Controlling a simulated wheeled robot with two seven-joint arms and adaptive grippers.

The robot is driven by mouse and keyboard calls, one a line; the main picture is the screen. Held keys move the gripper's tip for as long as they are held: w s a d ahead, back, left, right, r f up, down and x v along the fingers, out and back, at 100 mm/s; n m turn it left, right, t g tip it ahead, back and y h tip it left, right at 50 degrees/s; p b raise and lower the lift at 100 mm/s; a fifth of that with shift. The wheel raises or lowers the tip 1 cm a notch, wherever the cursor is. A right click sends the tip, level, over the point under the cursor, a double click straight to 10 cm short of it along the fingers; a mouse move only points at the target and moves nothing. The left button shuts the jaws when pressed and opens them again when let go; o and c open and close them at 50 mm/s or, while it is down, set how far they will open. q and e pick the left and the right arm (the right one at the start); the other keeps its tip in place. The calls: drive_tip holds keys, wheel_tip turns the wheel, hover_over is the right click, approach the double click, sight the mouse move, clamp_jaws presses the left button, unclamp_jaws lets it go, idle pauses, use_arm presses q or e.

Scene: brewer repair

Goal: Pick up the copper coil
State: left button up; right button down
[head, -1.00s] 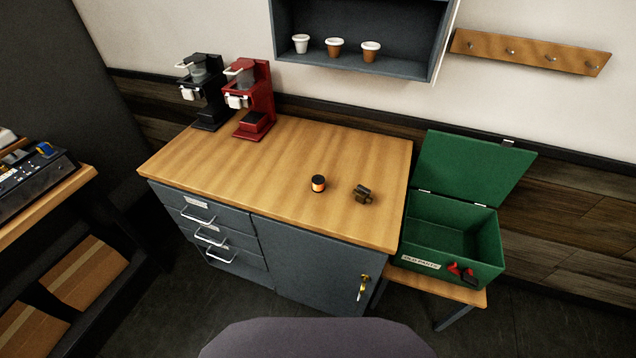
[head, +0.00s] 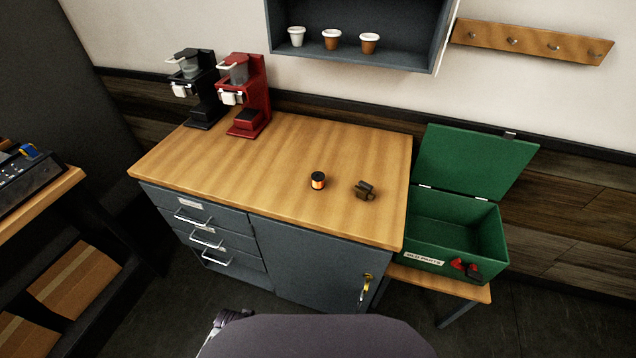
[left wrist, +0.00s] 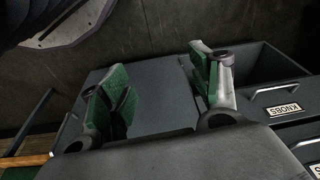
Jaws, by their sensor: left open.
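The copper coil (head: 318,181) is a small dark-capped spool with a copper-orange band. It stands upright on the wooden counter top (head: 230,165), right of the middle. A small dark brown part (head: 364,190) lies just to its right. My left gripper (left wrist: 160,95) shows in the left wrist view with its green-padded fingers apart and nothing between them. The coil does not show in that view. My right gripper is not in view.
A black brewer (head: 198,90) and a red brewer (head: 243,95) stand at the counter's back left. An open green OLD PARTS box (head: 455,235) sits on a low stand to the right. The counter between brewers and coil is clear.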

use_arm(q)
drive_tip(key=w+d+r+t+h+b, duration=0.1)
drive_tip(key=w+d+r+t, duration=0.2)
drive_tip(key=r, duration=1.1)
drive_tip(key=w+d+r+m+t+h+b, duration=0.1)
drive_tip(key=w+d+r+t+h, duration=0.1)
drive_tip(key=w+d+r, duration=0.6)
drive_tip(key=w+d+r+m+t+h+b, duration=0.1)
drive_tip(key=w+d+r+t, duration=0.3)
drive_tip(key=w+r, duration=0.7)
drive_tip(key=shift+d+r+t+h, duration=0.15)
drive_tip(key=shift+d+r, duration=0.1)
drive_tip(key=shift+r, duration=1.2)
drive_tip(key=shift+d+r+t+h, duration=0.1)
drive_tip(key=shift+d+r, duration=0.1)
drive_tip(key=shift+r, duration=1.3)
drive_tip(key=shift+d+r+t+h, duration=0.15)
drive_tip(key=shift+d+r, duration=0.1)
drive_tip(key=shift+r, duration=1.2)
drive_tip(key=shift+d+r, duration=0.3)
drive_tip(key=shift+r, duration=0.15)
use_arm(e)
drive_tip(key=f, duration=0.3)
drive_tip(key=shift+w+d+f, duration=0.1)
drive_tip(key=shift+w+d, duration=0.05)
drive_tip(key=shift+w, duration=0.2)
use_arm(q)
drive_tip(key=shift+w, duration=0.15)
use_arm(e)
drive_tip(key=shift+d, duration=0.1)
